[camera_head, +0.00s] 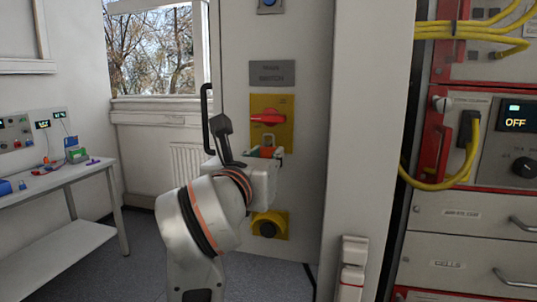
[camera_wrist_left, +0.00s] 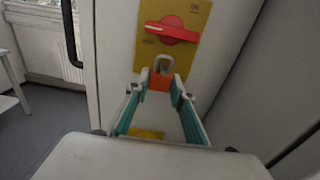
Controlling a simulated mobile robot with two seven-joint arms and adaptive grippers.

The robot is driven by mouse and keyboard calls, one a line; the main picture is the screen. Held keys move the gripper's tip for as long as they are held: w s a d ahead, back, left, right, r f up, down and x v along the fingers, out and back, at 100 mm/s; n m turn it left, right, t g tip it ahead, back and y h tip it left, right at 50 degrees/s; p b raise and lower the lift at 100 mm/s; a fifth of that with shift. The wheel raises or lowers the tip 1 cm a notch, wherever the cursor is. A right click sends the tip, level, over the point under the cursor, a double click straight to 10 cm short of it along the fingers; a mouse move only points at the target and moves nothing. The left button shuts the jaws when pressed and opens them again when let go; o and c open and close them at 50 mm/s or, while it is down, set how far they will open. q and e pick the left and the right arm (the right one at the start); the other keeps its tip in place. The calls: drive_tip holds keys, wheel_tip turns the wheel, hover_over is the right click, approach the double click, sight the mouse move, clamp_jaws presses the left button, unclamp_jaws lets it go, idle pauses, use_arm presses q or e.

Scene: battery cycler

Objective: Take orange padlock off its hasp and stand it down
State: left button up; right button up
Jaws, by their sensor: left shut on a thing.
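The orange padlock (camera_wrist_left: 159,83) shows in the left wrist view between my left fingertips (camera_wrist_left: 160,88). Its grey shackle (camera_wrist_left: 163,63) points up at the lower edge of the yellow switch plate (camera_wrist_left: 150,48). I cannot tell whether the shackle still passes through the hasp. In the head view the padlock (camera_head: 267,152) is a small orange patch just below the yellow plate (camera_head: 285,135), partly hidden by my left gripper (camera_head: 270,155). My left gripper is shut on the padlock body. My right gripper is not in view.
A red rotary handle (camera_head: 268,117) sits just above the padlock. A yellow plate with a dark round knob (camera_head: 268,229) is below. A black door handle (camera_head: 206,118) stands left of my gripper. A white bench (camera_head: 75,175) with small devices is at the far left.

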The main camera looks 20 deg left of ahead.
sight(267, 152)
use_arm(q)
drive_tip(key=shift+s+r, duration=0.1)
drive_tip(key=shift+r, duration=0.05)
idle(0.3)
drive_tip(key=shift+s, duration=0.1)
drive_tip(key=shift+s+p, duration=1.3)
drive_tip(key=shift+s, duration=0.85)
drive_tip(key=s+b, duration=0.2)
drive_tip(key=b, duration=0.4)
drive_tip(key=shift+s, duration=0.15)
idle(0.5)
